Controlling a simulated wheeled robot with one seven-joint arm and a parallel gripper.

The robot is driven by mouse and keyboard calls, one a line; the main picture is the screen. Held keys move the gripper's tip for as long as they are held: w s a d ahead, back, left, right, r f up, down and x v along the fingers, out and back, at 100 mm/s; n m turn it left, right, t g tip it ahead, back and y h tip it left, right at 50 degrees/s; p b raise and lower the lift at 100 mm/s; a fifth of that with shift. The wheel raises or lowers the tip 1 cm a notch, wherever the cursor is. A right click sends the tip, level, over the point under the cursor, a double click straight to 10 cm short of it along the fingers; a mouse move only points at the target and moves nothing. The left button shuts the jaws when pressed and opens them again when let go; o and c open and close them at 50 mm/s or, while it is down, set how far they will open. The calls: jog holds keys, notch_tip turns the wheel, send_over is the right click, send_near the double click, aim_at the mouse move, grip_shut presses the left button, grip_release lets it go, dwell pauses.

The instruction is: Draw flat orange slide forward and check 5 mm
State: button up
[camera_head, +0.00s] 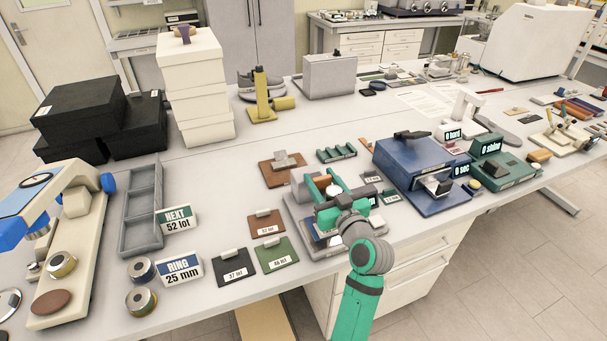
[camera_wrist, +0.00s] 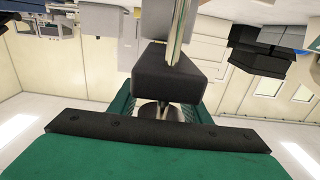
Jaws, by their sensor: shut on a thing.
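My green gripper (camera_head: 326,190) is over a grey bench device (camera_head: 296,221) at the table's front edge. A small orange-brown part (camera_head: 322,183) shows beside its green jaws. I cannot tell whether it is the flat orange slide. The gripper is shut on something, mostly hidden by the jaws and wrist. In the wrist view, a dark block (camera_wrist: 172,75) with a thin metal bar above it stands in front of the jaws (camera_wrist: 160,112). No orange shows there. I cannot read a 5 mm mark.
Tagged swatches, including a black one (camera_head: 231,267) and a green one (camera_head: 276,252), lie left of the device. A blue box-shaped device (camera_head: 398,168) stands close on the right. A "RING 25 mm" sign (camera_head: 181,270) stands at left. The back middle of the table is partly clear.

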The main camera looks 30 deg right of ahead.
jog(key=shift+s, duration=0.3)
jog(key=o, duration=1.5)
jog(key=shift+s+r, duration=0.1)
jog(key=shift+w+a, duration=0.1)
jog(key=shift+w, duration=0.1)
jog(key=shift+s, duration=0.5)
jog(key=s+a, duration=0.2)
jog(key=s, duration=0.7)
jog(key=shift+s, duration=0.25)
jog(key=shift+w+a, duration=0.1)
